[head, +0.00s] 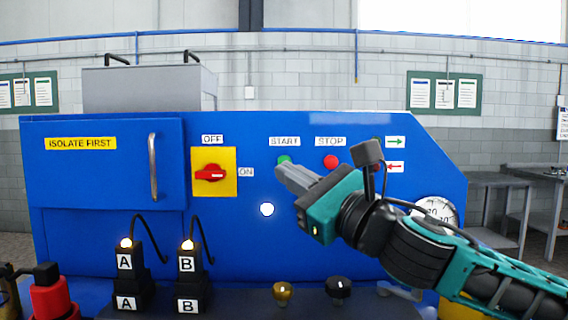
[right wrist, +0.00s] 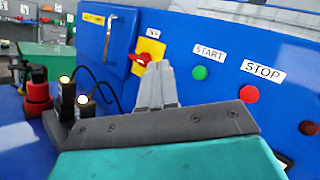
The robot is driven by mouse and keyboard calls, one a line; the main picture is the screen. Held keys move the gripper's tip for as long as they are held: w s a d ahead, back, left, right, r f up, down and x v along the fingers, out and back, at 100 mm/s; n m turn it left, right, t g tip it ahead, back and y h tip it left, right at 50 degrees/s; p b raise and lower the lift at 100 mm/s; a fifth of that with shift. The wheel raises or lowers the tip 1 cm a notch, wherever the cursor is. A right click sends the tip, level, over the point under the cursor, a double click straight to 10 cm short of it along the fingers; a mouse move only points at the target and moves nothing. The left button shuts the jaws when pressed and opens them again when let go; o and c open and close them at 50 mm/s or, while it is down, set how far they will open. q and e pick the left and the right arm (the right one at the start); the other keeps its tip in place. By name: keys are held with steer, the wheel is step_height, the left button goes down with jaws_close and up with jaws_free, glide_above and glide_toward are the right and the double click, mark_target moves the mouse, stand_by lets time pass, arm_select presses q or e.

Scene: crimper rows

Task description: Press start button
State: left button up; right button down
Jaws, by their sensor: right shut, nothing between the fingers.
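The green start button (head: 284,160) sits under the START label on the blue panel, partly covered from below by my right gripper in the head view. In the right wrist view the green button (right wrist: 200,72) shows whole, to the right of the fingers. My right gripper (head: 281,171) is shut and empty, its tips just below the button in the head view. I cannot tell whether they touch the panel. The fingers also show in the right wrist view (right wrist: 156,68). The red stop button (head: 330,162) is right of the start button. My left gripper is not clearly seen.
A red rotary switch (head: 210,173) on a yellow plate is left of the start button. A white lamp (head: 267,209) is lit below. Black connectors marked A (head: 125,263) and B (head: 187,265) stand in front, with cables. A gauge (head: 437,212) is at right.

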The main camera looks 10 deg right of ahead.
steer(key=w+d, duration=0.1)
steer(key=w, duration=0.7)
steer(key=shift+w+d, duration=0.3)
steer(key=shift+d, duration=0.05)
stand_by(0.4)
stand_by(1.2)
steer(key=shift+w, duration=0.1)
steer(key=shift+w+d+p, duration=0.1)
steer(key=shift+w+p, duration=0.2)
steer(key=shift+p, duration=0.2)
